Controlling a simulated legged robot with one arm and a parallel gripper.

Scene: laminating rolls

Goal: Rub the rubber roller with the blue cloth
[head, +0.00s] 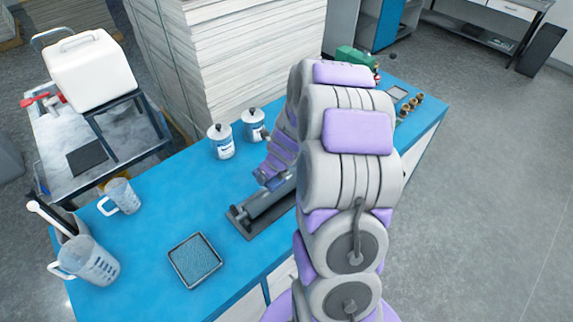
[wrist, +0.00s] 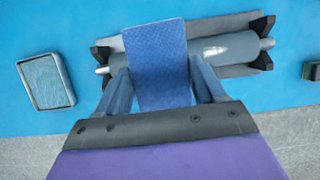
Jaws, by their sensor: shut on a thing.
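The rubber roller (wrist: 228,49) is a grey cylinder lying in a dark cradle with black end supports on the blue bench. In the head view the roller (head: 268,197) is partly hidden behind my arm. The blue cloth (wrist: 160,62) hangs between the fingers of my gripper (wrist: 160,85) in the wrist view. My gripper is shut on the cloth. The cloth's far part overlaps the left half of the roller in the picture; I cannot tell whether it presses on it. In the head view my gripper (head: 268,180) is just above the roller, its fingers mostly hidden.
A square tray (head: 194,260) with a blue textured inside lies left of the roller. Clear jugs (head: 92,262) stand at the bench's left end. A green machine (head: 352,58) and small brass parts (head: 413,105) sit at the far end.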

